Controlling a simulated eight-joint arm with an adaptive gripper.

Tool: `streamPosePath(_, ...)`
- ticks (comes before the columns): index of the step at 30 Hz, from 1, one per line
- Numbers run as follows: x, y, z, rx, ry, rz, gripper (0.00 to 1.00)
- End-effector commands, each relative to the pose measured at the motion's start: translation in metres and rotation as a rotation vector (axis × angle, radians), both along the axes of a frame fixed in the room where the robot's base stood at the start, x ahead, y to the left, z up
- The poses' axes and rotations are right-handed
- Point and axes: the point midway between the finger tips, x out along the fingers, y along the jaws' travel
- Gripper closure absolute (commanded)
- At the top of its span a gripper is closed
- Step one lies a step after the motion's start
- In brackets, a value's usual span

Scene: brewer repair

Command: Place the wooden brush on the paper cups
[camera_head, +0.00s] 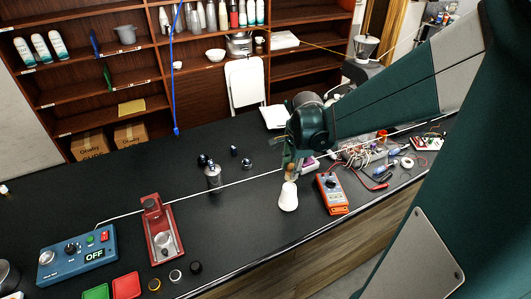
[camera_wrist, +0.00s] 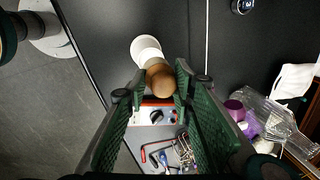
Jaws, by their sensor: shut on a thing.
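The wooden brush (camera_wrist: 160,80) shows in the wrist view as a rounded brown end between the green fingers of my gripper (camera_wrist: 157,92). My gripper (camera_head: 291,168) is shut on it. The white paper cups (camera_head: 288,198) stand on the black counter as a tapered stack, narrow end up, directly below my gripper in the head view. They also show in the wrist view (camera_wrist: 146,47), just beyond the brush and partly covered by it. The brush is at or just above the cups' top; I cannot tell whether they touch. My fingers hide much of the brush.
An orange multimeter (camera_head: 332,193) stands close right of the cups, with wires and tools (camera_head: 370,160) beyond. A red tool stand (camera_head: 160,228) and a blue control box (camera_head: 78,256) are at left. A metal cylinder (camera_head: 213,177) stands left of my gripper.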

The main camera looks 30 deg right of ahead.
Motion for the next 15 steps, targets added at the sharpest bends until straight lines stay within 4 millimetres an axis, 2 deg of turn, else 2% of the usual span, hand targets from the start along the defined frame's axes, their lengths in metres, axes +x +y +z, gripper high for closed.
streamPosePath(4, 0.0002, -0.0001, -0.0086, 0.000, 0.000, 0.000, 0.87)
streamPosePath(15, 0.0002, -0.0001, -0.0100, 0.000, 0.000, 0.000, 0.87)
